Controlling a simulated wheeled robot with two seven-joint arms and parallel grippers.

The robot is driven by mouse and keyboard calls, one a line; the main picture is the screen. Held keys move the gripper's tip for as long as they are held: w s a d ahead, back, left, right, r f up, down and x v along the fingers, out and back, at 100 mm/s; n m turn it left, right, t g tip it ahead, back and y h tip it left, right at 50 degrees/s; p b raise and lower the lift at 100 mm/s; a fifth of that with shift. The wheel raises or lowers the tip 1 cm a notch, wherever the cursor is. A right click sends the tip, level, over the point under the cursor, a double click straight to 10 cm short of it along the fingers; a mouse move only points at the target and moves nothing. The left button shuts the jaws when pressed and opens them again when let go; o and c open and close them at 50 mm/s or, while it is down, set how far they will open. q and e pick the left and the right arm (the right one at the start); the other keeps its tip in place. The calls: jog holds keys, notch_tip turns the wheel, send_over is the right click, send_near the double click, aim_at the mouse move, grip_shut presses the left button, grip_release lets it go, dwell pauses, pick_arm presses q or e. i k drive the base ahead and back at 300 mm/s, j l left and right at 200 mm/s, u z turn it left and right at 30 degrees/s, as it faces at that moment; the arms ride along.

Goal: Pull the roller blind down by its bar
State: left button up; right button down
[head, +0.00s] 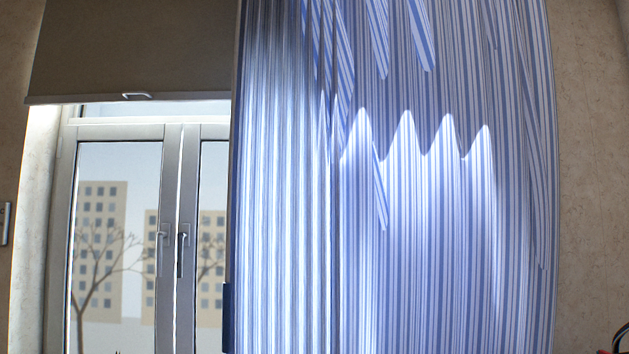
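A dark roller blind (140,48) hangs over the top of the window at the upper left. Its light bar (70,98) runs along the lower edge, a little below the top of the window frame. A small handle (136,96) sits on the bar. The bar's right end meets the edge of a striped curtain. Neither of my grippers shows in the head view.
A blue and white striped curtain (420,230) covers the middle and right, hiding part of the window. The window (118,131) has two sashes with handles (182,240). Small dark and red items (621,338) show at the lower right corner.

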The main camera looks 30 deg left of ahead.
aim_at(88, 52)
jog(key=j+u, duration=0.1)
jog(key=u, duration=0.3)
jog(key=j+u, duration=0.1)
jog(key=u, duration=0.3)
jog(key=j+u, duration=0.1)
jog(key=u, duration=0.3)
jog(key=j+u, duration=0.1)
jog(key=u, duration=0.3)
